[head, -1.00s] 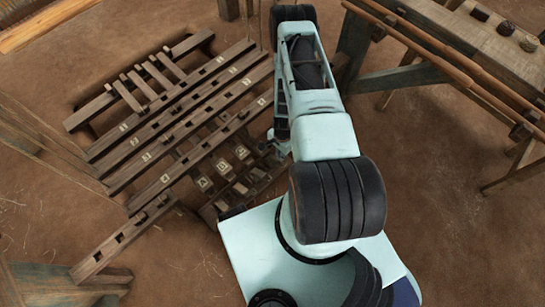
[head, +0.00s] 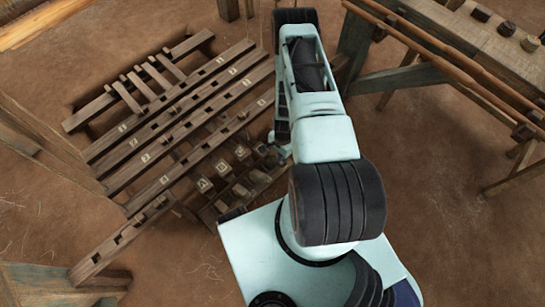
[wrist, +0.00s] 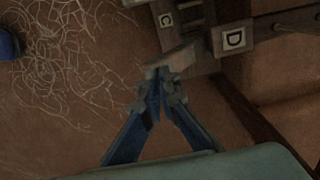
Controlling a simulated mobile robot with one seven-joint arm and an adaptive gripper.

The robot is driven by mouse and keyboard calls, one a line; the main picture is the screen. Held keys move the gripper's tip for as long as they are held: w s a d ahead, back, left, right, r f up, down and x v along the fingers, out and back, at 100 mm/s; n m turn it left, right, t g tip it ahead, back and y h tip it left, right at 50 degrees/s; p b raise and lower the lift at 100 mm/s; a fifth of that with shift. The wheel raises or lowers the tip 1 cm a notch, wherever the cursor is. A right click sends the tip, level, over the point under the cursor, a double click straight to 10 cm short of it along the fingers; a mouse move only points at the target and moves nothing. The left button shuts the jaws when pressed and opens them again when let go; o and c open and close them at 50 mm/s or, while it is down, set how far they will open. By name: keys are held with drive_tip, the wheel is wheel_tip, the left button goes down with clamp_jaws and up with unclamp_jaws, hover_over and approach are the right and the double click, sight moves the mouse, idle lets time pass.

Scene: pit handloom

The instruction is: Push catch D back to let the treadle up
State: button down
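The plate lettered D (wrist: 233,39) sits on a dark wooden block at the upper right of the wrist view, with the plate lettered C (wrist: 166,19) to its left. A pale wooden block end (wrist: 174,60) lies just below them, at my fingertips; I cannot tell whether it is catch D's or whether I touch it. My gripper (wrist: 163,76) has its blue fingers drawn together at the tips, with nothing seen held. In the head view it shows small (head: 276,148), low beside the right end of the row of lettered blocks (head: 223,169). My arm hides part of that end.
Several long dark treadle bars (head: 165,135) with numbered plates lie over the pit left of my arm. A trestle bench (head: 440,35) stands at the upper right. A slotted beam (head: 120,238) lies at the lower left. Loose pale threads (wrist: 65,70) lie on the brown floor.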

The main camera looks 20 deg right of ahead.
drive_tip(key=shift+s+d+r+p, duration=0.1)
drive_tip(key=shift+s+r+p, duration=0.15)
drive_tip(key=shift+r+p, duration=0.55)
drive_tip(key=shift+s+d+r+p, duration=0.1)
drive_tip(key=shift+s+r+p, duration=0.3)
drive_tip(key=shift+r, duration=0.7)
drive_tip(key=shift+s+d+r+p, duration=0.1)
drive_tip(key=shift+r+p, duration=0.65)
drive_tip(key=shift+r, duration=0.2)
